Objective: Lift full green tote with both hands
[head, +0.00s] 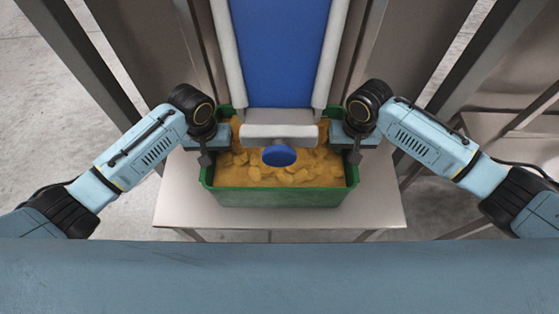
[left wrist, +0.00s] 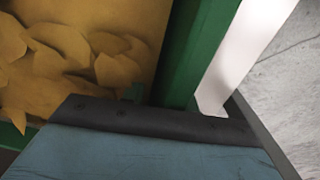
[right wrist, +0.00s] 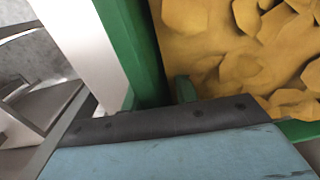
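The green tote (head: 280,197) stands on a small metal table, filled nearly to the rim with yellow-orange chips (head: 290,176). My left gripper (head: 207,153) is at the tote's left rim, and my right gripper (head: 353,153) is at its right rim. A dark finger of each hangs down by the side wall. The left wrist view shows the tote's green wall (left wrist: 190,55) and chips (left wrist: 75,55) close beyond the gripper body. The right wrist view shows the opposite wall (right wrist: 132,45) and chips (right wrist: 235,50). The fingertips are mostly hidden, so their grip on the walls is unclear.
A blue chute (head: 280,50) with pale side rails comes down behind the tote. Its grey end piece with a blue round knob (head: 279,156) overhangs the tote's middle. The table top (head: 180,200) is bare around the tote. Metal posts (head: 455,60) stand on both sides.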

